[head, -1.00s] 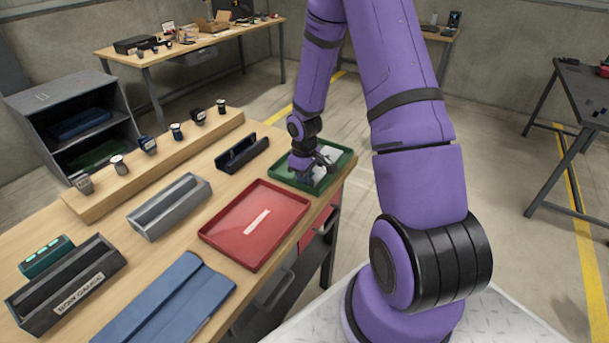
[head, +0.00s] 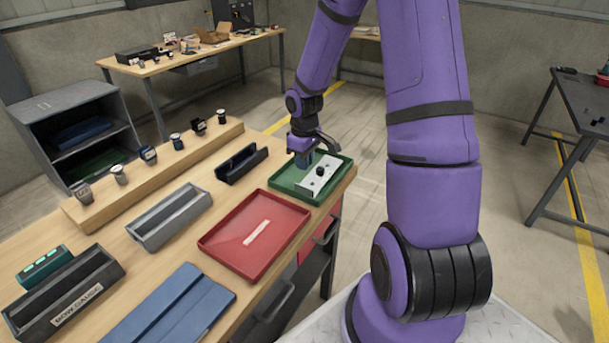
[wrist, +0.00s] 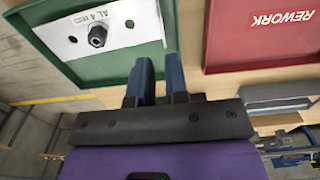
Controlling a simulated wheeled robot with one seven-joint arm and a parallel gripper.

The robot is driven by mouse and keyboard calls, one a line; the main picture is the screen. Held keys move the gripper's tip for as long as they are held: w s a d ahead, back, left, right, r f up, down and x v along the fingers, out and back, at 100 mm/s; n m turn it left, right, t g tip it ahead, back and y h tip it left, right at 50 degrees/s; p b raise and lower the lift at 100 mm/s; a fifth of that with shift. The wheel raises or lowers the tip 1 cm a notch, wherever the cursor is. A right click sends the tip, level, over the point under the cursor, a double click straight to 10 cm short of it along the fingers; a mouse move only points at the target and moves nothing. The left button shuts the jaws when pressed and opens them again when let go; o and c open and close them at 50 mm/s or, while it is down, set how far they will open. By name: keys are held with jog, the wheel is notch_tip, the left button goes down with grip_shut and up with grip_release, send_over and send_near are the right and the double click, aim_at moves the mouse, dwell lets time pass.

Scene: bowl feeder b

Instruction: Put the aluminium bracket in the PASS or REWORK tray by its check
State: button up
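The aluminium bracket (head: 318,180) is a pale metal plate with a black knob. It lies in the green tray (head: 290,199); the wrist view shows the bracket (wrist: 132,24) marked "AL 4". No label shows on the green tray (wrist: 112,70). The red tray (head: 222,244) beside it is empty apart from its white label, which reads REWORK in the wrist view (wrist: 255,58). My gripper (head: 303,162) is above the green tray's left part, beside the bracket. In the wrist view my gripper (wrist: 158,65) has its two blue fingers apart with a narrow empty gap.
A dark holder (head: 242,165) and a grey trough (head: 170,217) stand left of the trays. A box marked BOW GAUGE (head: 68,297) and a blue block (head: 170,305) are nearer. Several small gauges line a wooden riser (head: 200,153) at the back.

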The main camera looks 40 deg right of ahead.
jog(key=s+a+r+m+t+h, duration=0.1)
jog(key=s+a+r, duration=0.2)
jog(key=r, duration=0.4)
jog(key=s+a+r, duration=0.2)
jog(key=r, duration=0.5)
jog(key=s+a+r+m+t+h, duration=0.1)
jog(key=s+a+r, duration=0.2)
jog(key=r, duration=0.4)
jog(key=s+a+r+m+t+y, duration=0.1)
jog(key=s+a+r, duration=0.2)
jog(key=s, duration=0.5)
jog(key=s+a+r+m+t+y, duration=0.1)
jog(key=s+a+r+t, duration=0.1)
jog(key=s+r, duration=0.4)
jog(key=shift+s+a+r, duration=0.15)
jog(key=shift+s+a, duration=0.4)
jog(key=shift+s, duration=0.3)
